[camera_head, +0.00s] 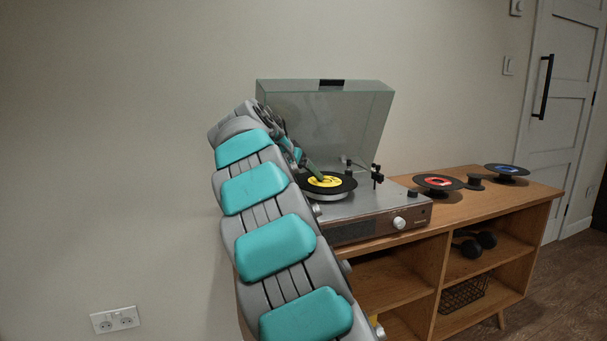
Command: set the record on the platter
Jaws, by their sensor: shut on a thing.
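A black record with a yellow label (343,184) is over the turntable's platter, roughly level. Whether it touches the platter or hangs just above it I cannot tell; the platter is mostly hidden beneath it. My gripper (316,175) reaches down from the upper left to the record's label area and is shut on the record. My arm hides the left side of the turntable (372,209). The turntable's tinted lid (345,115) stands open behind, and its tonearm (376,174) is at the right of the record.
The turntable stands on a wooden cabinet (467,204). To its right are a record with a red label (438,182), a small dark object (475,181) and a record with a blue label (507,169). Headphones (475,243) and a wire basket (463,293) are on the shelves below.

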